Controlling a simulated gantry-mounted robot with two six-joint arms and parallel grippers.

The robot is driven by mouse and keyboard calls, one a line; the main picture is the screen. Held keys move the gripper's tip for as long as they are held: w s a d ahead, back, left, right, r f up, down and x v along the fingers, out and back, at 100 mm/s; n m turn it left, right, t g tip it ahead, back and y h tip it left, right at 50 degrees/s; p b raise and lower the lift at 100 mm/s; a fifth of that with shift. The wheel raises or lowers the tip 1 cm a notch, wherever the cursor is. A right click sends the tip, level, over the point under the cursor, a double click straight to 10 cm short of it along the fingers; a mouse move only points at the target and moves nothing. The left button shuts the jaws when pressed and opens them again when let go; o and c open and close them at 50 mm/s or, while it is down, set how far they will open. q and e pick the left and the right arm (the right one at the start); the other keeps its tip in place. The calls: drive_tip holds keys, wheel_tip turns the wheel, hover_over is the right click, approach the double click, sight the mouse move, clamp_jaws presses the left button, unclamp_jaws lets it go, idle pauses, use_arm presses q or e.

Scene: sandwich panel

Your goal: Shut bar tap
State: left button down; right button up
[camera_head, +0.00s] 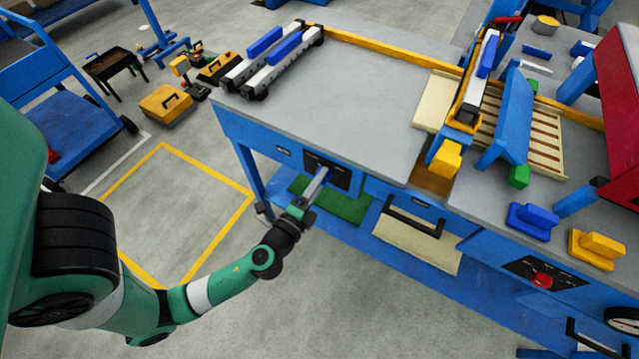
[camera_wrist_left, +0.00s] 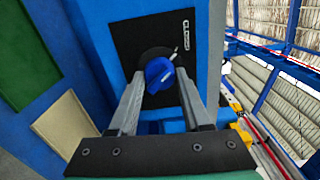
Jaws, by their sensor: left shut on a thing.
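The bar tap is a blue knob (camera_wrist_left: 159,75) on a black plate (camera_wrist_left: 153,38) with small white lettering. The plate (camera_head: 341,176) is on the front face of the blue workbench in the head view. My left gripper (camera_head: 321,178) reaches up to this plate from below left. In the left wrist view the knob sits between the two grey fingers, and the left gripper is shut on it. A short pale pointer shows at the knob's upper right. The head view hides most of the knob behind the fingers. My right gripper is not in view.
The workbench's grey top (camera_head: 340,90) is wide, with two rails (camera_head: 270,60) at its back left. A black drawer handle (camera_head: 410,222) is right of the plate. A red button (camera_head: 541,280) is farther right. The floor left of the bench is clear within yellow lines.

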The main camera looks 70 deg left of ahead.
use_arm(q)
drive_tip(key=shift+n, duration=0.5)
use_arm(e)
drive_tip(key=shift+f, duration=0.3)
use_arm(q)
drive_tip(key=shift+c, duration=1.8)
unclamp_jaws()
drive_tip(key=shift+d, duration=0.1)
